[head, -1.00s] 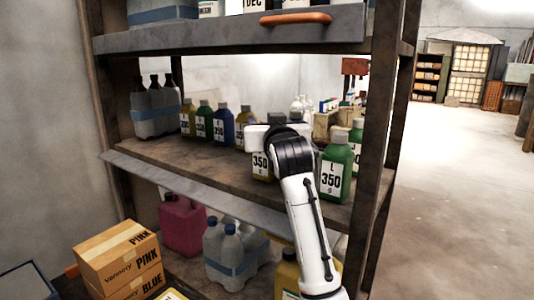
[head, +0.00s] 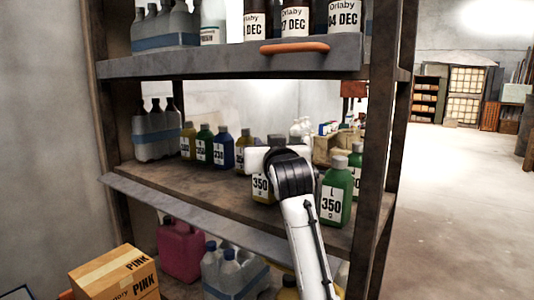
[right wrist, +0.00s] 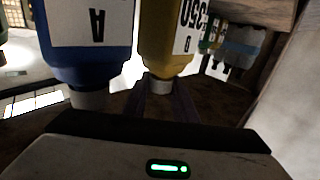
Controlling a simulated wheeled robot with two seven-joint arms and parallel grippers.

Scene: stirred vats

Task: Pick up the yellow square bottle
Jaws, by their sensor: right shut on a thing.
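The yellow square bottle (head: 262,197) stands near the front of the middle shelf in the head view, with a white label reading 350. My right gripper (head: 268,158) is at its top and hides its upper part. In the right wrist view the yellow bottle (right wrist: 166,45) appears inverted, its neck between the dark fingers (right wrist: 160,100). The right gripper is shut on it. I cannot tell whether its base touches the shelf. My left gripper is not in view.
Green bottles (head: 335,195) stand close to the right of my arm. A blue bottle (head: 222,152) and other bottles stand behind left. In the wrist view a blue bottle (right wrist: 88,60) is close beside the yellow one. The upper shelf (head: 220,60) overhangs.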

